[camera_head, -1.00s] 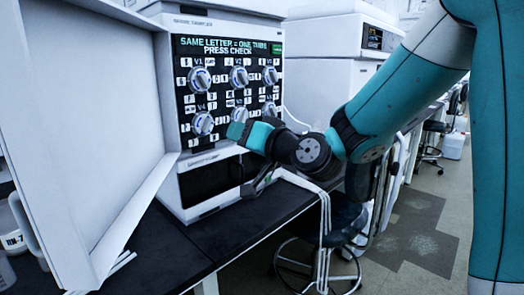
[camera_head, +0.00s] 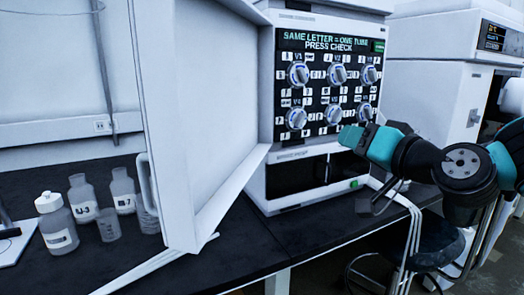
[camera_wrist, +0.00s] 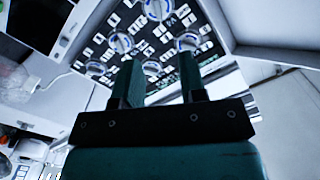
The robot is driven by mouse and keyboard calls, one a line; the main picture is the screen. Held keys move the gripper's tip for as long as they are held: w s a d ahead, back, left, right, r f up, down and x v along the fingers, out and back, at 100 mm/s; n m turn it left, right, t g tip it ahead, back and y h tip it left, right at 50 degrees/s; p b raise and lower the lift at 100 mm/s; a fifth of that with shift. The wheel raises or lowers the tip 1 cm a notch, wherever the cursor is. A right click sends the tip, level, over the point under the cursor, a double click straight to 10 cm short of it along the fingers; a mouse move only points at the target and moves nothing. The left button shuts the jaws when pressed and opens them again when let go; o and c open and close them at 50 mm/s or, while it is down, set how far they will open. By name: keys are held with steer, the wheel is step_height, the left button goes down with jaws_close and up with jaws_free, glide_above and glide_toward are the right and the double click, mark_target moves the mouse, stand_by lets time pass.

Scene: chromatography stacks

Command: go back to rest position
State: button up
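My gripper (camera_head: 355,136) is in front of the lower right part of the machine's knob panel (camera_head: 328,103) in the head view. In the wrist view, its two fingers (camera_wrist: 158,82) stand apart with nothing between them, pointing toward the panel. The panel has several round knobs with white letter labels and a screen (camera_head: 328,40) reading "SAME LETTER = ONE TUBE PRESS CHECK". My gripper hides part of the lower right of the panel in the head view. I cannot tell whether it touches the panel.
A large white open door (camera_head: 195,110) stands left of the panel. Labelled bottles (camera_head: 83,198) and a small beaker (camera_head: 109,225) stand on the dark bench (camera_head: 240,250). White tubes (camera_head: 414,230) hang over the bench edge. A stool (camera_head: 440,240) is below at right.

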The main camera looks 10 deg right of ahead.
steer(key=s+a+f+n+g+y, duration=0.2)
steer(key=s+a+f+n+g, duration=0.4)
steer(key=s+a+f+g, duration=0.35)
steer(key=s+f+n+g+h, duration=0.25)
steer(key=s+g, duration=0.45)
steer(key=s, duration=0.5)
step_height(320, 180, up, 18)
steer(key=h+p, duration=0.1)
steer(key=p, duration=1.7)
steer(key=shift+s+d+n, duration=0.15)
steer(key=shift+s+n, duration=0.2)
steer(key=shift+s, duration=0.1)
